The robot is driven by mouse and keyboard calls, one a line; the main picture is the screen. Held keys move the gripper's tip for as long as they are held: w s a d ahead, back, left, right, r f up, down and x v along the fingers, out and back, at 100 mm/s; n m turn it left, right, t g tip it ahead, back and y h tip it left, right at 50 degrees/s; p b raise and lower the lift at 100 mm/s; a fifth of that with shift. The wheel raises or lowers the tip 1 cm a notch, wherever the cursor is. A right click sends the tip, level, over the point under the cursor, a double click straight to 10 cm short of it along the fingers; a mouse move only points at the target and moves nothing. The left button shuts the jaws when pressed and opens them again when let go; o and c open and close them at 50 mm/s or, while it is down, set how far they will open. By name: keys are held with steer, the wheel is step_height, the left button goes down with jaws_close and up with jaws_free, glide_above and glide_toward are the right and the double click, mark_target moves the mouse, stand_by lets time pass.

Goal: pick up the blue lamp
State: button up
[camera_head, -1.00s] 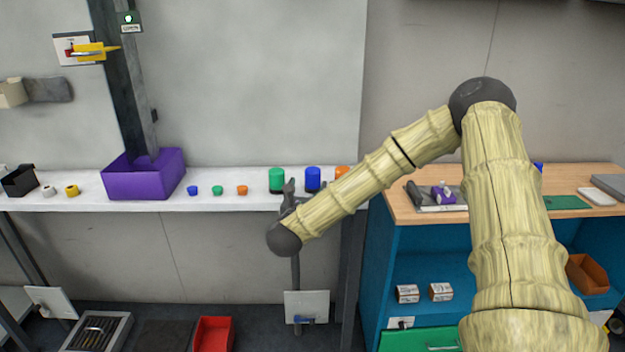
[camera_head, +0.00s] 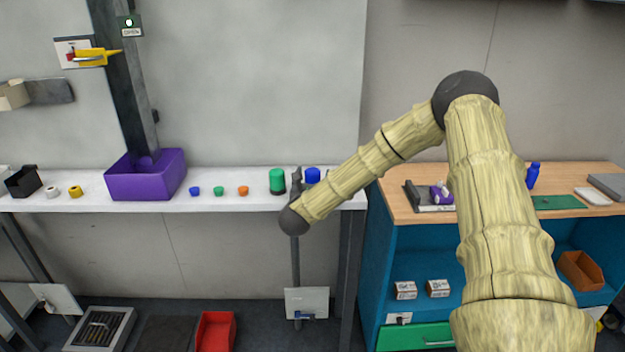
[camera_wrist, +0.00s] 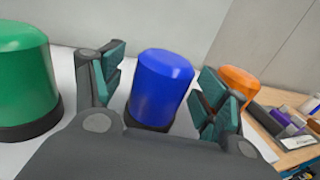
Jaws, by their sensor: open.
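The blue lamp (camera_wrist: 160,85) is a rounded blue dome on a dark base. In the wrist view it stands upright between the two open fingers of my gripper (camera_wrist: 158,92), with white shelf showing beside it. Its base is partly hidden by the gripper body. In the head view the blue lamp (camera_head: 312,175) stands on the white shelf, its lower part hidden behind my arm. My gripper (camera_head: 297,180) is small and dark there, in front of the shelf between the green and blue lamps.
A green lamp (camera_wrist: 25,80) stands to the left and an orange lamp (camera_wrist: 240,80) to the right, close outside the fingers. A purple bin (camera_head: 145,182) and several small coloured pieces sit further left on the white shelf (camera_head: 90,204). A wooden-topped cabinet (camera_head: 400,203) stands at the right.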

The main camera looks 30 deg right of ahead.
steer(key=c, duration=1.2)
